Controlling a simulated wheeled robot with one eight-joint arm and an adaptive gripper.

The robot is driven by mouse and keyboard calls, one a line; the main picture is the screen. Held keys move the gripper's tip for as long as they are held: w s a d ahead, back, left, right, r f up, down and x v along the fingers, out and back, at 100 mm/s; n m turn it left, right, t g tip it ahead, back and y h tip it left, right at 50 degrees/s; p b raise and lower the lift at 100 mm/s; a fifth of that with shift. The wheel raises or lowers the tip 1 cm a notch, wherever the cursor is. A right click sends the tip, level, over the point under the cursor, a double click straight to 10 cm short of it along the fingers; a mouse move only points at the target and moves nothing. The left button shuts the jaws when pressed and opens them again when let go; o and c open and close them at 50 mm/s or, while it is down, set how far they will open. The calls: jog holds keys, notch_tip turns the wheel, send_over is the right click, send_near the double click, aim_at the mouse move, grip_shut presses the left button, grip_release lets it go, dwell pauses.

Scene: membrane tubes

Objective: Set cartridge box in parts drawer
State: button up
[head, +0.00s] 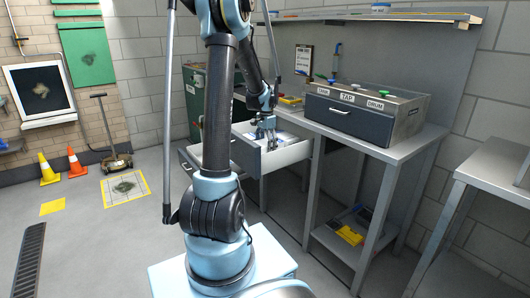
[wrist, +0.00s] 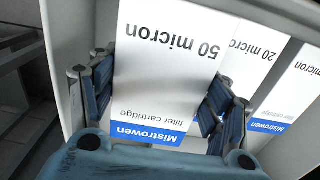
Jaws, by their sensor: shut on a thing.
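The cartridge box (wrist: 165,60), white with a blue "Mistrowen" band and "50 micron" lettering, is between the fingers of my gripper (wrist: 160,103) in the wrist view. The fingers are shut on its two sides. The parts drawer (head: 288,157) is pulled open in the head view, and my gripper (head: 266,132) reaches down over it. In the wrist view the box is within the drawer's pale walls (wrist: 62,28). Its lower end is hidden, so I cannot tell whether it touches the drawer floor.
A "20 micron" box (wrist: 252,55) is close on the right of the held box, with another similar box (wrist: 295,95) beyond it. A labelled metal unit (head: 365,115) with coloured knobs stands on the bench right of the drawer. A green cabinet (head: 196,95) stands behind my arm.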

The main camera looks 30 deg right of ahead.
jog(key=shift+f, duration=0.75)
jog(key=shift+s+f, duration=0.2)
jog(key=shift+f, duration=0.4)
jog(key=shift+c, duration=0.6)
jog(key=shift+w+f, duration=0.15)
jog(key=shift+w, duration=0.05)
jog(key=c, duration=0.3)
jog(key=shift+c, duration=0.2)
jog(key=shift+o, duration=0.4)
jog(key=shift+f, duration=0.5)
jog(key=o, duration=1.6)
jog(key=shift+r, duration=0.1)
